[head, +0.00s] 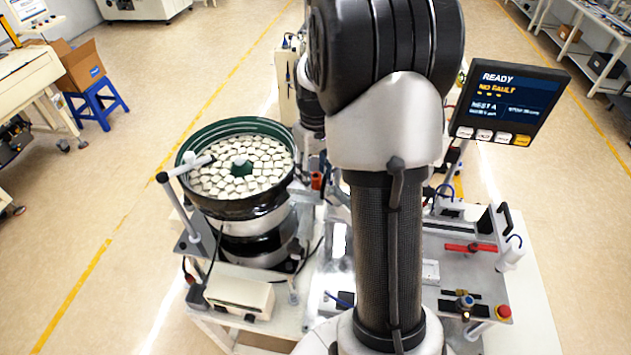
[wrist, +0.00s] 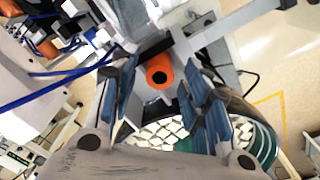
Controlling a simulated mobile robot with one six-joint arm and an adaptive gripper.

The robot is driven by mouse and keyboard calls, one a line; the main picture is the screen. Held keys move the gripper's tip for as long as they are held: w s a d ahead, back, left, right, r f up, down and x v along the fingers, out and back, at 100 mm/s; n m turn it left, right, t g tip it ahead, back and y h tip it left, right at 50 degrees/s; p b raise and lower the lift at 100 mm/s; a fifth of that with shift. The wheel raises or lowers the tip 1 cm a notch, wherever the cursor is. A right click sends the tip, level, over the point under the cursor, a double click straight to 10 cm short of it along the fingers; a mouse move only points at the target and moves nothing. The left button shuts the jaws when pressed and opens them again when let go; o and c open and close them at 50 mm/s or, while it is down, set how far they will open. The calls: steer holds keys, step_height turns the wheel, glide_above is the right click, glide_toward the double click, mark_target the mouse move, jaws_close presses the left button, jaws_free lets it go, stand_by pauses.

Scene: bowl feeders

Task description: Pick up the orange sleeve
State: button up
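The orange sleeve (wrist: 160,70) is a short cylinder with a dark round hole in its end, seen nearly end-on in the wrist view. It stands by a dark bar and a grey metal part. My gripper (wrist: 161,82) is open, with one blue-padded finger on each side of the sleeve in the picture. Both fingers appear apart from it, and how far off it is in depth I cannot tell. In the head view a small orange-red sleeve (head: 317,181) shows just right of the feeder bowl. There my gripper is hidden behind my arm.
The green-rimmed bowl feeder (head: 186,147), full of white pieces, stands close to the sleeve. Blue tubes (wrist: 55,72) and fittings lie left in the wrist view. A status screen (head: 507,103) stands right of my arm. Open floor lies left of the machine.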

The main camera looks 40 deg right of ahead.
steer(key=c, duration=0.7)
